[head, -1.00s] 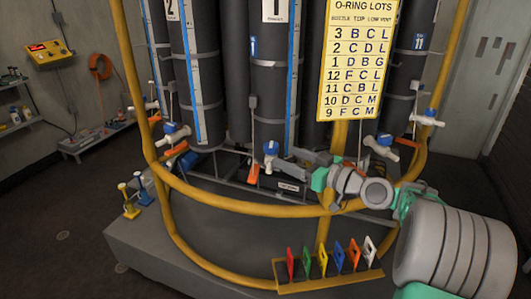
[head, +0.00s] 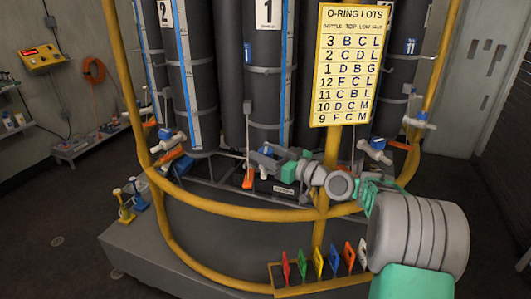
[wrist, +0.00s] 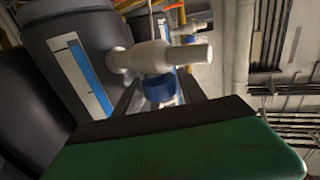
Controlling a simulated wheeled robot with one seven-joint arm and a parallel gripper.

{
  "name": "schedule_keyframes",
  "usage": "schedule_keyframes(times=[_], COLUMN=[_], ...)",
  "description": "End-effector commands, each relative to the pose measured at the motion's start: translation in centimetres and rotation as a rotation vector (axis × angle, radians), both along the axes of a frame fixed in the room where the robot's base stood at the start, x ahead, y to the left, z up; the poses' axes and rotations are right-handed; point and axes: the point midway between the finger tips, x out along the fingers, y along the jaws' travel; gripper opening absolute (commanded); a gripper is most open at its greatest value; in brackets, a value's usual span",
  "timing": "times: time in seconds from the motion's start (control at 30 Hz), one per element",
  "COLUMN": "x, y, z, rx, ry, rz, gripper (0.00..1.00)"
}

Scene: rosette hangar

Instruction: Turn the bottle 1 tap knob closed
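The bottle 1 tap has a white body and a blue knob. In the head view the tap (head: 264,150) is at the foot of the dark bottle marked 1 (head: 265,100), partly hidden by my gripper. My gripper (head: 268,161) reaches it from the right. In the wrist view the white tap body (wrist: 150,57) runs across the picture, its outlet pointing right. The blue knob (wrist: 160,91) lies between the two grey fingers of my gripper (wrist: 160,88). The fingers are close to both sides of the knob; I cannot tell whether they press on it.
A yellow rail (head: 240,208) curves in front of the bottles, below my arm. A yellow post with a lot board (head: 350,65) stands right of bottle 1. Other taps sit left (head: 170,143) and right (head: 375,150). A rack of coloured tags (head: 320,287) is below.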

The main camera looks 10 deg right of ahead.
Motion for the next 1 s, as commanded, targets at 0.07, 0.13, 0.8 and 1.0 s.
schedule_keyframes(times=[0.07,0.13,0.8,1.0], x=[-0.02,-0.02,-0.08,-0.14], y=[-0.01,-0.01,0.05,0.14], z=[0.00,0.00,-0.07,-0.09], rx=[0.000,0.000,0.000,0.001], ry=[0.000,0.000,0.001,0.001], rz=[0.000,0.000,-0.012,-0.078], gripper=[0.41,0.35,0.00,0.00])
